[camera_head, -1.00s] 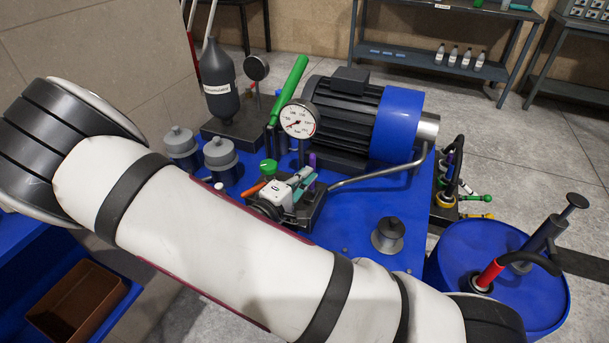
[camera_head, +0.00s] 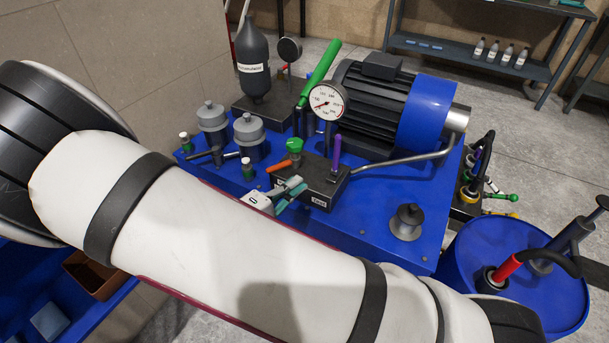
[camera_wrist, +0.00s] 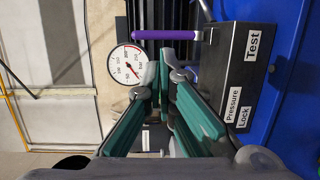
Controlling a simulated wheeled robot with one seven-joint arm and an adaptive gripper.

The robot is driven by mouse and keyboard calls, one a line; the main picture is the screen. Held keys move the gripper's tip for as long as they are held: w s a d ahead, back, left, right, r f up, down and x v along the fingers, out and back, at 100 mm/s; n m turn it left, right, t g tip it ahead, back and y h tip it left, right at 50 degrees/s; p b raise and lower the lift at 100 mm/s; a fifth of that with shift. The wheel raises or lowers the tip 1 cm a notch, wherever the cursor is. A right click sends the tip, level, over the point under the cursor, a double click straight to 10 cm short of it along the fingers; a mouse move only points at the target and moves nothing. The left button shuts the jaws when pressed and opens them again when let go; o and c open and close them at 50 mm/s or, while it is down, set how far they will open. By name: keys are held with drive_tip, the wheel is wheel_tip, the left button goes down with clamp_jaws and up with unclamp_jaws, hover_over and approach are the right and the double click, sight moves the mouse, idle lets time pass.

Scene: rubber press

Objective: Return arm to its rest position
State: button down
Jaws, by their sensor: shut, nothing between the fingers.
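My gripper (camera_head: 293,188) has teal and grey fingers and a white body. In the head view it is just in front of a black valve block (camera_head: 316,185) on the blue press table. In the wrist view my gripper (camera_wrist: 166,82) has its fingertips drawn together, with nothing seen between them. The block also shows in the wrist view (camera_wrist: 228,75), labelled "Pressure Lock" and "Test", with a purple lever (camera_wrist: 166,35). My white arm crosses the foreground and hides the table's front.
A pressure gauge (camera_head: 327,101), green lever (camera_head: 319,73), motor (camera_head: 375,110) and dark accumulator bottle (camera_head: 252,65) stand behind the block. Two grey cylinders are at left. A blue drum (camera_head: 520,258) with a red-handled pump is at right. A brown bin (camera_head: 95,276) is lower left.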

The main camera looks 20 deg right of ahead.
drive_tip(key=shift+s+a, duration=0.2)
drive_tip(key=shift+a, duration=0.1)
drive_tip(key=shift+d+r, duration=0.1)
drive_tip(key=s+d+r+m+g+y+p, duration=0.3)
drive_tip(key=s+d+r+m+g+y, duration=0.25)
drive_tip(key=s+d+r+g, duration=0.55)
drive_tip(key=s+a+r+m+t+y+p, duration=0.1)
drive_tip(key=s+a+r+t+y+p, duration=0.1)
drive_tip(key=s+r+t+y, duration=0.3)
drive_tip(key=s+r+y, duration=0.4)
drive_tip(key=s+r, duration=0.5)
drive_tip(key=r, duration=0.2)
drive_tip(key=shift+a+t+p, duration=0.4)
drive_tip(key=shift+s, duration=0.1)
